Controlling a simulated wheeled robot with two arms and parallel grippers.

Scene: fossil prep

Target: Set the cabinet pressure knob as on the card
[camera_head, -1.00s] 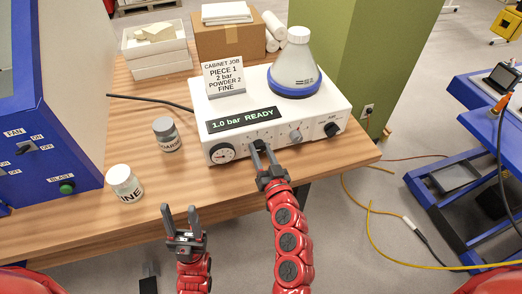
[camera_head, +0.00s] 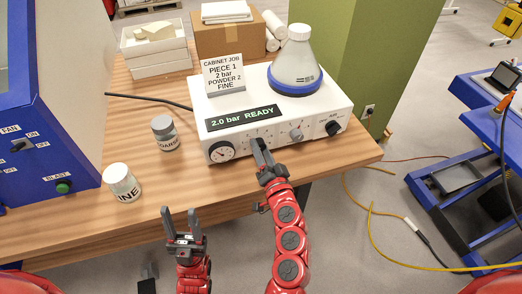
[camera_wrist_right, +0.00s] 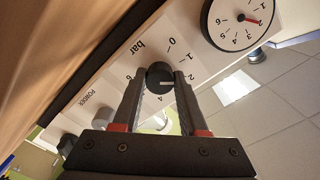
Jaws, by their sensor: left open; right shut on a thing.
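The card (camera_head: 224,75) on top of the white control unit (camera_head: 310,105) reads "CABINET JOB, PIECE 1, 2 bar, POWDER 2, FINE". The unit's display (camera_head: 243,118) reads "2.0 bar READY". In the right wrist view the black pressure knob (camera_wrist_right: 159,76) sits in a dial marked "bar", with a white line on its face. My left gripper (camera_head: 180,214) is open and empty in front of the table edge.
A round gauge (camera_head: 222,151) is left of the knob; its red needle is near 2 in the wrist view. Grey powder knob (camera_head: 296,134) and black knob (camera_head: 333,128) are to the right. Two jars (camera_head: 165,133) (camera_head: 122,183) stand left. A blue cabinet (camera_head: 50,110) is far left.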

